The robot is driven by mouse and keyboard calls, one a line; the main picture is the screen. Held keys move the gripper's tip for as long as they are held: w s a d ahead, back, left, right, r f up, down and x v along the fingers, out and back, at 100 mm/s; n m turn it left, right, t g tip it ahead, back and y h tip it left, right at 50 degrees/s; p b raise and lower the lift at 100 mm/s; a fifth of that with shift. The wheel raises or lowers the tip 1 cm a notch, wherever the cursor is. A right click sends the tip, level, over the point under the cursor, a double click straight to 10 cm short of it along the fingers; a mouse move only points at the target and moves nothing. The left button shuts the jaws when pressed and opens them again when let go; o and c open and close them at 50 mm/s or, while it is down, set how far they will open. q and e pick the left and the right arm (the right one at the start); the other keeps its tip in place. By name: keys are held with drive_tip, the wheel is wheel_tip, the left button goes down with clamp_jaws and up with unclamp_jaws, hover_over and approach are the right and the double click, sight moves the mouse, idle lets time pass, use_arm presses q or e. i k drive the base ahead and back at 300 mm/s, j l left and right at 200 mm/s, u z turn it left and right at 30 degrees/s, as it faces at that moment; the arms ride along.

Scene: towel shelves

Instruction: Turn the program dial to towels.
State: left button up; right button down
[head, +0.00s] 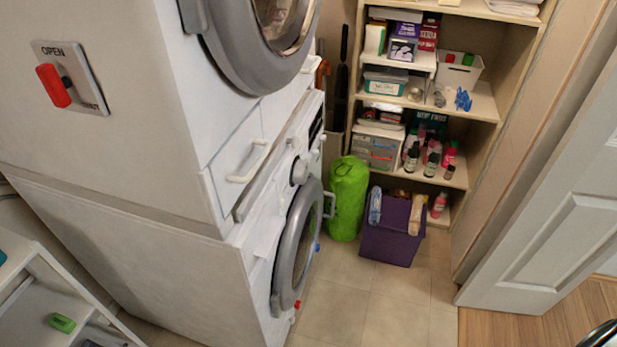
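The program dial is most likely the round pale knob (300,170) on the control panel of the lower front-loading machine (296,245). I see it at a steep angle from the side, so its pointer and the program labels cannot be read. A dark display (316,127) sits farther along the same panel. Neither of my grippers can be made out in the head view.
An upper machine (110,130) is stacked on top, with a red lever (54,86) on its side. A white drawer handle (249,161) juts out above the panel. A green bag (348,200) and purple bin (392,235) stand beyond; tiled floor (365,300) is clear.

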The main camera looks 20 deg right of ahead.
sight(301, 172)
drive_tip(key=i+l+u, duration=0.1)
drive_tip(key=i+l, duration=0.2)
drive_tip(key=l, duration=0.25)
drive_tip(key=i+l+u, duration=0.15)
drive_tip(key=l, duration=0.15)
drive_tip(key=l+u, duration=0.5)
drive_tip(key=l, duration=1.8)
